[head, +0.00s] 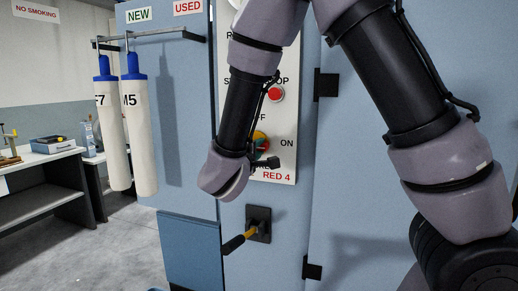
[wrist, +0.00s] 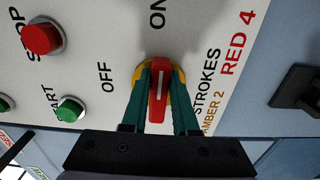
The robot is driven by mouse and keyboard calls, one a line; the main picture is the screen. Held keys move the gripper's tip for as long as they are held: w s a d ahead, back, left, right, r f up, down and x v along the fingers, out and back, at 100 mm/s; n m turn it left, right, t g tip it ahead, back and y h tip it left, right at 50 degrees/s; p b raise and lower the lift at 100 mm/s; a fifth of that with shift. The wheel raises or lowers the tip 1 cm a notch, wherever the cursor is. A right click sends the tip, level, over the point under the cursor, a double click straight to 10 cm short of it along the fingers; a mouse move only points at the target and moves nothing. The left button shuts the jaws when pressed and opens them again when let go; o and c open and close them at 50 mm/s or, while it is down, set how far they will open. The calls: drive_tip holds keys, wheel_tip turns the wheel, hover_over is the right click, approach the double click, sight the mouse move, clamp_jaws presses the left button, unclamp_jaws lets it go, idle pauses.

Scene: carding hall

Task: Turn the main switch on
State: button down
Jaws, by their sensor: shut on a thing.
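The main switch is a red handle with a white line on a yellow round base (wrist: 159,105), on the white control panel. In the wrist view the handle lies between the two green fingers of my gripper (wrist: 160,80), which is shut on it. The white line points up in that view, toward the word ON; the word OFF is to the left. In the head view the switch (head: 260,138) shows in part beside my gripper (head: 262,160), left of ON.
A red stop button (wrist: 42,38) and a green start button (wrist: 70,108) sit on the panel. Below the panel a lever with a yellow and black handle (head: 236,242) sticks out. Two white tubes (head: 140,135) hang on a rail at left.

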drive_tip(key=shift+f, duration=0.1)
drive_tip(key=c, duration=0.7)
unclamp_jaws()
drive_tip(key=v, duration=1)
drive_tip(key=shift+s+a, duration=0.15)
drive_tip(key=shift+s, duration=0.25)
drive_tip(key=s+d+m+g+h, duration=0.25)
drive_tip(key=d+m+g, duration=0.95)
drive_tip(key=d, duration=1.3)
drive_tip(key=s+r+m+y, duration=0.1)
drive_tip(key=r+m+y, duration=0.1)
drive_tip(key=r+y, duration=0.1)
drive_tip(key=s+d+r+m+t+y, duration=0.1)
drive_tip(key=s+r+m+y, duration=0.1)
drive_tip(key=r+y, duration=0.2)
drive_tip(key=s+r+m+t+y, duration=0.1)
drive_tip(key=s+r+m+y, duration=0.1)
drive_tip(key=r+y, duration=0.1)
drive_tip(key=shift+s+d+r+y, duration=0.1)
drive_tip(key=shift+d+r+y, duration=0.2)
drive_tip(key=shift+y, duration=0.05)
